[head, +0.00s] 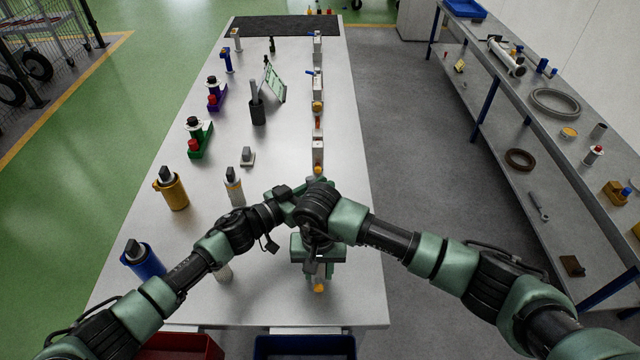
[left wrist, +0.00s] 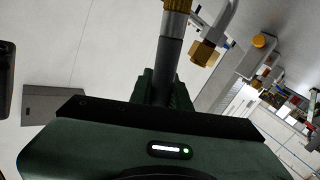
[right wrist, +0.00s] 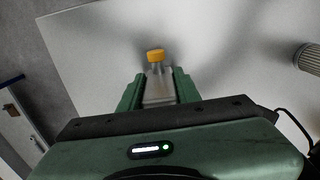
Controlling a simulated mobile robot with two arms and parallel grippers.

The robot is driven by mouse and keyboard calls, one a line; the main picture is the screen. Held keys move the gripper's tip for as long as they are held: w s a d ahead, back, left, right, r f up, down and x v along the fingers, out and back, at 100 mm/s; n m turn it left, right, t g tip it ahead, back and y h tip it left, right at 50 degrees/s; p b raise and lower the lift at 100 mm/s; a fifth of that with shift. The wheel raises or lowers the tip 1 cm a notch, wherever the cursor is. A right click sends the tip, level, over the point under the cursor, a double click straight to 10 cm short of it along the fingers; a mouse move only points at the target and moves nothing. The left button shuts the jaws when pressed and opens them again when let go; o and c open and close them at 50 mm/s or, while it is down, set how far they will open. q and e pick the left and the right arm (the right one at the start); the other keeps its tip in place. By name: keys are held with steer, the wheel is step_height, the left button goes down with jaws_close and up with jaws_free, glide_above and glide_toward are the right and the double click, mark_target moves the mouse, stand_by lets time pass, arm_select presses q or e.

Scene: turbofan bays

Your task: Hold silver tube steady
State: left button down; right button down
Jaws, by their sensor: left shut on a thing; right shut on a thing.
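A bent silver tube (left wrist: 228,20) with a brass nut (left wrist: 205,52) shows in the left wrist view, just right of my left gripper. My left gripper (left wrist: 163,92) is shut on a dark grey cylinder (left wrist: 171,55) with a brass-coloured collar. In the head view my left gripper (head: 290,200) is at mid-table, partly hidden by my right wrist. My right gripper (right wrist: 159,88) points down and is shut on a pale block (right wrist: 158,84). A yellow-orange cap (right wrist: 155,55) stands out beyond the block; it also shows in the head view (head: 318,288). The tube is hidden in the head view.
A row of pale fixtures (head: 318,150) runs up the table (head: 210,270) beyond my grippers. Yellow (head: 173,190) and blue (head: 142,260) containers stand at left. Red and blue bins (head: 304,346) sit at the front edge. A shelf bench (head: 500,75) stands across the aisle.

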arm_select(q)
steer(key=shift+s, duration=0.5)
step_height(320, 180, up, 9)
stand_by(0.7)
stand_by(0.3)
arm_select(e)
steer(key=c, duration=0.9)
jaws_free()
